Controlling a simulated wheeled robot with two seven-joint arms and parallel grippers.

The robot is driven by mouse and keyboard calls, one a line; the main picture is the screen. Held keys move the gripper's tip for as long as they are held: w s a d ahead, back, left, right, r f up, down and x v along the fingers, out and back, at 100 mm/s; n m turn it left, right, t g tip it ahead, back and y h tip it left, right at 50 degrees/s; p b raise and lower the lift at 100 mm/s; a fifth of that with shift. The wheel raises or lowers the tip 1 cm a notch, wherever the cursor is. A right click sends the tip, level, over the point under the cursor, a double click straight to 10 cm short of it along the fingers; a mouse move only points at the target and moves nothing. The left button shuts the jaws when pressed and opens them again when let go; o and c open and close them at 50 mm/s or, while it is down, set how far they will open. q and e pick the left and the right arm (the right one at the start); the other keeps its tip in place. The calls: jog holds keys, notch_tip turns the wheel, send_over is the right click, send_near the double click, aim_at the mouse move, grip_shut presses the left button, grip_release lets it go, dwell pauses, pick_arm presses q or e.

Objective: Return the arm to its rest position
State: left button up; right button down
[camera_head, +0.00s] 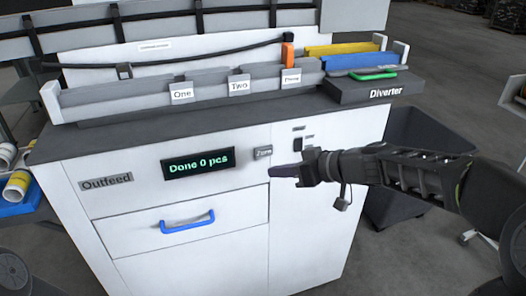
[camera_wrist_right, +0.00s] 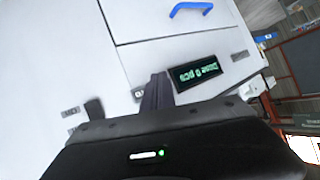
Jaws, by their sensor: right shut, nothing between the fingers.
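My right arm comes in from the right in the head view. Its gripper (camera_head: 284,171) is shut and empty, in front of the white cabinet (camera_head: 225,235), just below the small grey "Zero" label or button (camera_head: 263,152). In the right wrist view the shut fingers (camera_wrist_right: 157,92) point at the cabinet front beside the display (camera_wrist_right: 198,73). I cannot tell whether the fingertips touch the cabinet. The display (camera_head: 198,163) reads "Done 0 pcs" in green. My left gripper is not in view.
An "Outfeed" drawer with a blue handle (camera_head: 187,222) is shut. On top are the "Diverter" block (camera_head: 375,91) with a green handle (camera_head: 373,75), and slots labelled One and Two. A dark bin (camera_head: 415,135) stands right of the cabinet. A blue tray with rolls (camera_head: 18,186) is at left.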

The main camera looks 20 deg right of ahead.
jog(key=d+f+m+h, duration=0.45)
jog(key=f+m, duration=0.25)
jog(key=f, duration=0.3)
jog(key=s+a+f+m+g+h+p, duration=0.1)
jog(key=s+f, duration=0.1)
jog(key=f, duration=0.5)
jog(key=s+a+f+m+g+p, duration=0.1)
jog(key=s+a+f+g, duration=0.1)
jog(key=f, duration=0.4)
jog(key=s+a+f+g+p, duration=0.1)
jog(key=s+a+f+g, duration=0.1)
jog(key=s+a+f, duration=0.3)
jog(key=s+a+f+n+g+y+p, duration=0.1)
jog(key=s+a+f, duration=0.4)
jog(key=s, duration=0.5)
jog(key=s+a+f+n+g+y+p, duration=0.1)
jog(key=s+a+f+g, duration=0.1)
jog(key=s+a+f, duration=0.4)
jog(key=s, duration=0.2)
jog(key=shift+s+a+g, duration=0.3)
jog(key=shift+a, duration=0.05)
